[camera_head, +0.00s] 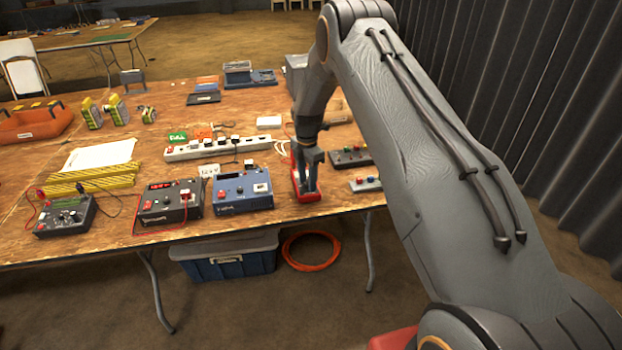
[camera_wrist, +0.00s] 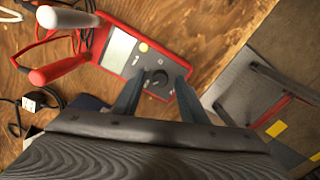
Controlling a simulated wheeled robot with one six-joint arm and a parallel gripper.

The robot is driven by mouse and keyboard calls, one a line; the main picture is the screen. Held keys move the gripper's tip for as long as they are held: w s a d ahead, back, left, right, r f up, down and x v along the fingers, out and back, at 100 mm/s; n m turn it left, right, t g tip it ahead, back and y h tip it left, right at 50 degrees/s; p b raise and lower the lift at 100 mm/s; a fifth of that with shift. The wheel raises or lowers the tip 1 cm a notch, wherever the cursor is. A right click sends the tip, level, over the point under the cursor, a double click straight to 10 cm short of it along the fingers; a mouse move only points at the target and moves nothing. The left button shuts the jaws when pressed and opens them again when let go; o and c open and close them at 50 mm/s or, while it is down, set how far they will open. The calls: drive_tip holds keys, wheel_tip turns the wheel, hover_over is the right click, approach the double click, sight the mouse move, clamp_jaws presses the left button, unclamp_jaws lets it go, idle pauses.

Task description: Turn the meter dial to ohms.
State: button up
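The red multimeter (camera_wrist: 135,47) lies on the wooden table with a pale blank screen (camera_wrist: 118,50) and a dark round dial (camera_wrist: 157,80). In the head view the meter (camera_head: 306,196) is partly hidden by my gripper (camera_head: 309,188) near the table's front edge. In the wrist view my gripper (camera_wrist: 158,98) is open, with one finger on each side of the dial. I cannot tell whether the fingers touch it. The dial's markings are too small to read.
A blue box (camera_head: 243,191) and a black box (camera_head: 169,201) stand left of the meter. Small button boxes (camera_head: 350,157) are close on its right. A white power strip (camera_head: 217,148) lies behind. Black cables and a plug (camera_wrist: 35,101) lie nearby.

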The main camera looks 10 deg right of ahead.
clamp_jaws()
drive_tip(key=shift+d, duration=0.45)
drive_tip(key=shift+a+b, duration=0.3)
drive_tip(key=shift+a, duration=0.15)
drive_tip(key=m+b, duration=0.3)
drive_tip(key=m, duration=0.1)
drive_tip(key=shift+f+m+b, duration=0.1)
drive_tip(key=shift+m+b, duration=0.3)
drive_tip(key=m+b, duration=0.3)
drive_tip(key=m, duration=0.2)
drive_tip(key=m+b, duration=0.1)
drive_tip(key=m, duration=0.3)
drive_tip(key=shift+b, duration=0.35)
drive_tip(key=m+b, duration=0.1)
drive_tip(key=m, duration=0.2)
drive_tip(key=shift+m, duration=0.3)
drive_tip(key=m+b, duration=0.1)
drive_tip(key=m, duration=0.5)
drive_tip(key=shift+m, duration=0.3)
